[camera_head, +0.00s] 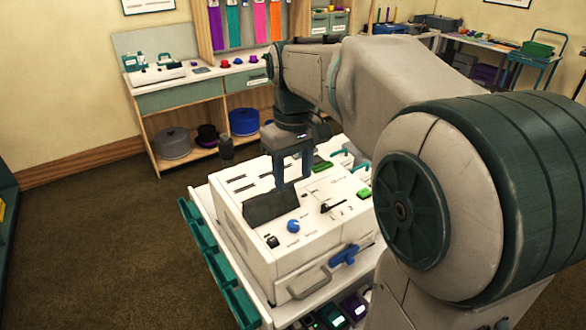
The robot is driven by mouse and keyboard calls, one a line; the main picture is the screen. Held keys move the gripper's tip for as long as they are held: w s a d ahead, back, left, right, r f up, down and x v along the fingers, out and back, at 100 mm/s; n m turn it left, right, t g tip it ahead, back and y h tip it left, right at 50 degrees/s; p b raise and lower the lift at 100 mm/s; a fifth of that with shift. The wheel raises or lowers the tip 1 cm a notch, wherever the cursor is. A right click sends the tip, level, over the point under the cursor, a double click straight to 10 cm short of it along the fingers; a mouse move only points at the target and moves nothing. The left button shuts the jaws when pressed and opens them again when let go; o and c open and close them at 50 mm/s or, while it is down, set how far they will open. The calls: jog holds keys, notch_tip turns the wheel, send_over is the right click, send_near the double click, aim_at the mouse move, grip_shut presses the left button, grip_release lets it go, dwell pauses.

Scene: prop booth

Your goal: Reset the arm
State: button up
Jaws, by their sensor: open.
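My arm reaches in from the right side of the view and bends down over a white console box. My gripper (293,184) points down above the console's top, near a dark slanted panel. Its two grey fingers are apart with nothing seen between them. I cannot tell whether the fingertips touch the surface. The white console (262,262) carries slots, a blue knob (293,226), a black lever (334,206), a green button (364,194) and a blue handle (345,255) on its front. My arm hides part of its right side.
The console stands on a white cart with teal bins (207,247) along its left side. A wooden bench (180,97) with hats below stands against the back wall. Carpet (90,240) at left is clear.

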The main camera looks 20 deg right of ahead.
jog(key=shift+r, duration=0.3)
jog(key=s+f+m+t, duration=0.3)
jog(key=s+f, duration=0.6)
jog(key=s, duration=0.5)
jog(key=shift+s+d+m, duration=0.2)
jog(key=shift+s+m, duration=0.15)
jog(key=shift+m, duration=0.05)
jog(key=shift+f, duration=0.1)
